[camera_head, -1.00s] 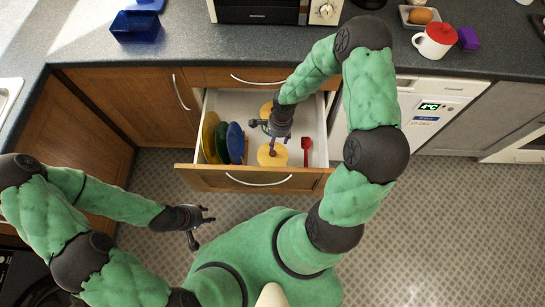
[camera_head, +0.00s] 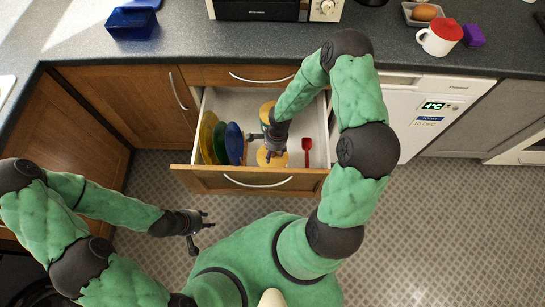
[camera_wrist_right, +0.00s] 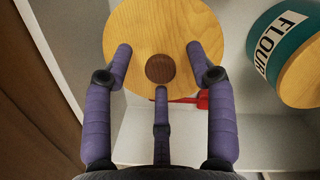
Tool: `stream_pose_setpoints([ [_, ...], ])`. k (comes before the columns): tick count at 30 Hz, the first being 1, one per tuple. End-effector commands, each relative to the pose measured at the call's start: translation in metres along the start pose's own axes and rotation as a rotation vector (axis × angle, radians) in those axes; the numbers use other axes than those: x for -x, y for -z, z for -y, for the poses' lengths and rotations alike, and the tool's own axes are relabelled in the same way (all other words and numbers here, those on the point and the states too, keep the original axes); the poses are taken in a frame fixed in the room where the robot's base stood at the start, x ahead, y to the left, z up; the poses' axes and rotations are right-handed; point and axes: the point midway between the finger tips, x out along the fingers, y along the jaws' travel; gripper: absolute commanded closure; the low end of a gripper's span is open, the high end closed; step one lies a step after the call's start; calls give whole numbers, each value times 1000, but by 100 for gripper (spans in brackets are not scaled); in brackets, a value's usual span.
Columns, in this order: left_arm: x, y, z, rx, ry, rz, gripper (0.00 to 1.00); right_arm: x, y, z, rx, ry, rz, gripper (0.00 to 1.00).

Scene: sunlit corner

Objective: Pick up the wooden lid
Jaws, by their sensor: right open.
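The wooden lid (camera_wrist_right: 200,22) is a round, light-wood disc with a dark round knob (camera_wrist_right: 160,68). In the head view the lid (camera_head: 275,160) is inside the open drawer, partly hidden by my right gripper. My right gripper (camera_wrist_right: 160,70) is open above it, its purple fingers spread around the knob with visible space on the sides. In the head view my right gripper (camera_head: 270,150) points down into the drawer. My left gripper (camera_head: 207,222) is empty over the floor, in front of the drawer, with its fingers apart.
The drawer (camera_head: 255,180) also holds several upright plates (camera_head: 220,142), a red utensil (camera_head: 307,150) and a green jar labelled FLOUR (camera_wrist_right: 280,35) with a wooden top. The drawer walls stand close around my right gripper. A mug (camera_head: 440,38) stands on the counter.

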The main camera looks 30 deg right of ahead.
Motion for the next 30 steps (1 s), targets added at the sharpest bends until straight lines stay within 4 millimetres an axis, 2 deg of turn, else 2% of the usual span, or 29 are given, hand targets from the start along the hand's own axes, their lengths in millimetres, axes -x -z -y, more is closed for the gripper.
stream_pose_setpoints([
  [1, 0, 0, 0, 0, 0, 0, 60, 0, 0, 0, 0, 0, 0, 43],
  [2, 0, 0, 0, 0, 0, 0, 60, 0, 0, 0, 0, 0, 0, 49],
  [6, 0, 0, 0, 0, 0, 0, 60, 0, 0, 0, 0, 0, 0, 89],
  [7, 0, 0, 0, 0, 0, 0, 60, 0, 0, 0, 0, 0, 0, 97],
  [8, 0, 0, 0, 0, 0, 0, 60, 0, 0, 0, 0, 0, 0, 100],
  [20, 2, 0, -1, 0, 0, 0, 60, 5, 0, 0, 1, 1, -1, 100],
  [23, 8, 0, -3, 0, 0, 0, 60, 16, -2, 0, 1, 1, -1, 100],
  [30, 26, -1, -9, 0, 0, 0, 60, 63, -7, 1, 1, 2, -1, 100],
])
